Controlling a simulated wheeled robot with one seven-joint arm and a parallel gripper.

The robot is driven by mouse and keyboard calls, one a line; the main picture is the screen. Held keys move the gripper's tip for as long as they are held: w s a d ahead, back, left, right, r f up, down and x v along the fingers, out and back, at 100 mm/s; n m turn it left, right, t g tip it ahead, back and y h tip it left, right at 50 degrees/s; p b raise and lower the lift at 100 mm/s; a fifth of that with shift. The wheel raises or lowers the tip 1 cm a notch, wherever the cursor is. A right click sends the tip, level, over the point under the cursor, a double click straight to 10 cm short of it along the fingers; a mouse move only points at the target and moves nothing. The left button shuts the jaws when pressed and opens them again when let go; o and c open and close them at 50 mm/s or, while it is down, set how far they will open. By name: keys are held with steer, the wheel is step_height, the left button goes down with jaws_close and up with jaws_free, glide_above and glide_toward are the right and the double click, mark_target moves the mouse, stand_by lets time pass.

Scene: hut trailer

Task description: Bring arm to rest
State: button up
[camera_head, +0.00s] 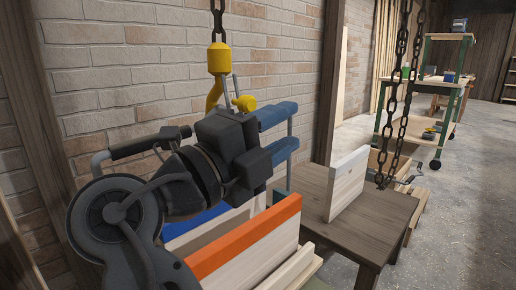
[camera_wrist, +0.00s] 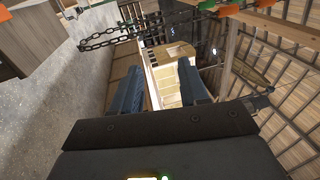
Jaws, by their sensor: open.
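My gripper (camera_head: 290,127) is in the middle of the head view, raised in front of the brick wall. Its two blue fingers point to the right and stand apart with nothing between them. My dark arm reaches it from the lower left. In the wrist view my gripper (camera_wrist: 159,68) also shows open and empty, with a pale wooden shelf-like unit (camera_wrist: 168,75) far beyond the fingers.
A yellow hook (camera_head: 217,60) hangs on a chain close to my arm. Another chain (camera_head: 398,105) hangs at right. An orange-edged board (camera_head: 245,240) stands below my gripper. A pale board (camera_head: 347,185) stands on a brown table (camera_head: 385,215). Open floor (camera_head: 460,220) lies right.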

steer(key=s+d+f+n+t+y, duration=0.1)
steer(key=d+f+n+y, duration=0.2)
steer(key=f+n, duration=0.45)
steer(key=s+d+f+n+t+y, duration=0.15)
steer(key=f+n+y, duration=0.25)
steer(key=f, duration=0.6)
steer(key=d+f+n+y, duration=0.3)
steer(key=d+f+n, duration=0.15)
steer(key=f, duration=0.45)
steer(key=s+d+f+n+g+y, duration=0.1)
steer(key=s+d+f+n+y, duration=0.2)
steer(key=s, duration=0.4)
steer(key=s+d+f+n+y, duration=0.1)
steer(key=s+f+n, duration=0.35)
steer(key=s, duration=0.35)
steer(key=s+d+f+n+g+y, duration=0.1)
steer(key=s+d+f+n+y, duration=0.2)
steer(key=s, duration=0.4)
steer(key=s+d+r+n+h, duration=0.1)
steer(key=s+r, duration=0.3)
steer(key=s, duration=0.3)
steer(key=s+d+r+h, duration=0.1)
steer(key=s+d+r, duration=0.15)
steer(key=s, duration=0.55)
step_height(320, 180, up, 35)
steer(key=p, duration=3.4)
steer(key=shift+a+t, duration=0.25)
steer(key=shift+t, duration=0.1)
